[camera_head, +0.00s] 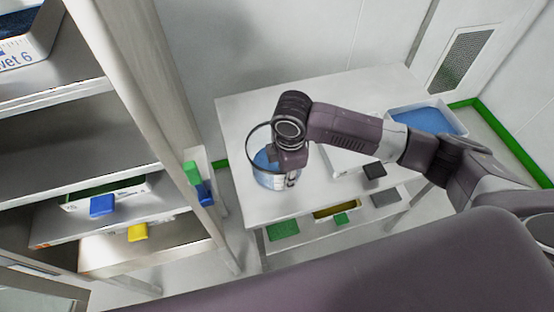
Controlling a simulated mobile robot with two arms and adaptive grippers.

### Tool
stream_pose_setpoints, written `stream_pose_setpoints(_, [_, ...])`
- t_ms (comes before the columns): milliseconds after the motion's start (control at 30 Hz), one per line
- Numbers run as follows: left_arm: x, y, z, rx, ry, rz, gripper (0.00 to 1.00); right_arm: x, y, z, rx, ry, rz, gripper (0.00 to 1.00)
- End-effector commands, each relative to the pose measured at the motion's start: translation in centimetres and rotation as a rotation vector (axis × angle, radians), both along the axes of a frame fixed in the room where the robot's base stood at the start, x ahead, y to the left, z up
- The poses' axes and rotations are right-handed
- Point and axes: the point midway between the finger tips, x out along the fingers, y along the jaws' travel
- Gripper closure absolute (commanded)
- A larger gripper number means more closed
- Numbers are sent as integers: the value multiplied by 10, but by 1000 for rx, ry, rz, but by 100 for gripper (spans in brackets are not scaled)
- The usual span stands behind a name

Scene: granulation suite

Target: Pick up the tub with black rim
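The tub with black rim (266,181) is a clear round vessel with blue contents, upright on the white table (240,120), left of its middle. My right arm comes in from the right, and my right gripper (291,178) points down at the tub's right side, overlapping its rim and wall. The wrist covers part of the rim. The fingertips are small and partly hidden, so I cannot tell whether they are closed on the tub wall. My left gripper is out of view.
A white tray with blue contents (428,120) stands at the table's right end. Trays with green and yellow contents sit on the lower shelf. A shelving rack (60,140) with an upright post stands close on the left.

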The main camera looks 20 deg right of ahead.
Motion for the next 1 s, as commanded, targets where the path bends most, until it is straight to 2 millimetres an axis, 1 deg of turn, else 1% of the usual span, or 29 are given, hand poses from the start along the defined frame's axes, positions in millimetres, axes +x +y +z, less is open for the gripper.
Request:
stream_pose_setpoints(33, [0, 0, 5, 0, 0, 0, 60, 0, 1, -3, -1, 2, -1, 78])
stream_pose_setpoints(200, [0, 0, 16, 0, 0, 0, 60, 3, 4, -25, -2, 2, -1, 78])
stream_pose_setpoints(333, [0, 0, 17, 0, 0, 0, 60, 4, 4, -43, -2, 2, 0, 78])
stream_pose_setpoints(433, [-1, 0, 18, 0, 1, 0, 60, 5, 4, -49, -1, -1, 0, 78])
stream_pose_setpoints(633, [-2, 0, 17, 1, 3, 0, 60, 5, 4, -50, -1, -1, 0, 78])
stream_pose_setpoints(667, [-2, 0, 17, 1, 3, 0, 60, 5, 4, -50, -1, -1, 0, 80])
stream_pose_setpoints(833, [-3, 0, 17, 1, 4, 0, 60, 5, 3, -49, -1, -1, 0, 99])
stream_pose_setpoints(867, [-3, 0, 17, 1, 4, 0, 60, 5, 4, -49, -1, -1, 0, 100])
stream_pose_setpoints(1000, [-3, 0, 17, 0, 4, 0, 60, 5, 3, -49, -1, -1, 0, 100])
